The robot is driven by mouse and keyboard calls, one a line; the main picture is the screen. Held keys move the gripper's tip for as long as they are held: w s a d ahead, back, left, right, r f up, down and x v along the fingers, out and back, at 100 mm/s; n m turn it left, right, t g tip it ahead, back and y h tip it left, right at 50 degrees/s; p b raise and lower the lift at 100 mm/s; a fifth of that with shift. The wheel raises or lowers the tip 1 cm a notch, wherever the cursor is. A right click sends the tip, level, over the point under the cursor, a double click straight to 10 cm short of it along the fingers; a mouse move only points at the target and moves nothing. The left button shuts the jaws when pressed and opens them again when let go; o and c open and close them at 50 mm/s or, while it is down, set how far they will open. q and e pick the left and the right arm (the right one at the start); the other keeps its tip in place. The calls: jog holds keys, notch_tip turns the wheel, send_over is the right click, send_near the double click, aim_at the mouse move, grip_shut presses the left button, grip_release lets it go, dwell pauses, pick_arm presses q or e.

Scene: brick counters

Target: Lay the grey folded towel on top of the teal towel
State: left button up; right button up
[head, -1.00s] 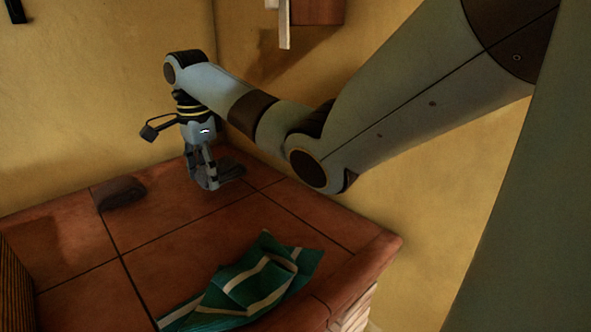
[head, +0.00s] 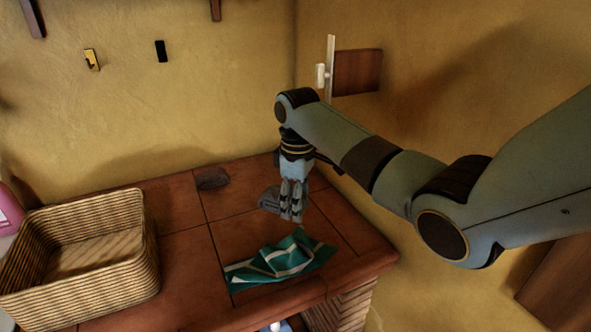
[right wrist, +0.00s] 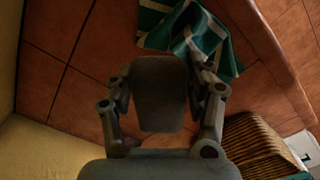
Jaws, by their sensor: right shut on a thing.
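The grey folded towel (head: 269,200) is in my right gripper (head: 291,218), partly hidden behind its fingers in the head view. In the right wrist view the towel (right wrist: 160,92) fills the space between the fingers, which are shut on it. The teal towel (head: 282,262), with white stripes, lies rumpled on the tiled counter just nearer than the gripper. It also shows at the top of the right wrist view (right wrist: 180,28), beyond the grey towel. I cannot tell how high the grey towel is above the counter. My left gripper is out of view.
A wicker basket (head: 150,250) stands on the left of the counter (head: 175,205). A small dark object (head: 212,178) lies near the back wall. A pink item (head: 8,212) is at the far left. The counter's edge is close right of the teal towel.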

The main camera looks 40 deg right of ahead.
jog(key=r+n+p, duration=0.1)
jog(key=n, duration=0.1)
jog(key=s+a+r+n+p, duration=0.1)
jog(key=n, duration=0.2)
jog(key=a+n+p, duration=0.1)
jog(key=n+p, duration=0.1)
jog(key=shift+s+r+n, duration=0.25)
jog(key=shift+r+n, duration=0.05)
jog(key=shift+r, duration=0.1)
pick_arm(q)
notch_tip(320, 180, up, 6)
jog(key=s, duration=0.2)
pick_arm(e)
jog(key=shift+s+a+n, duration=0.15)
jog(key=shift+n, duration=0.75)
jog(key=shift+f+b, duration=0.65)
jog(key=shift+f, duration=0.2)
notch_tip(320, 180, down, 6)
jog(key=b, duration=0.7)
jog(key=shift+f, duration=0.15)
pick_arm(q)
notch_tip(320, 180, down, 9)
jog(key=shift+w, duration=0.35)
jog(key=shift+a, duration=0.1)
pick_arm(e)
jog(key=o, duration=1)
jog(key=shift+o, duration=0.2)
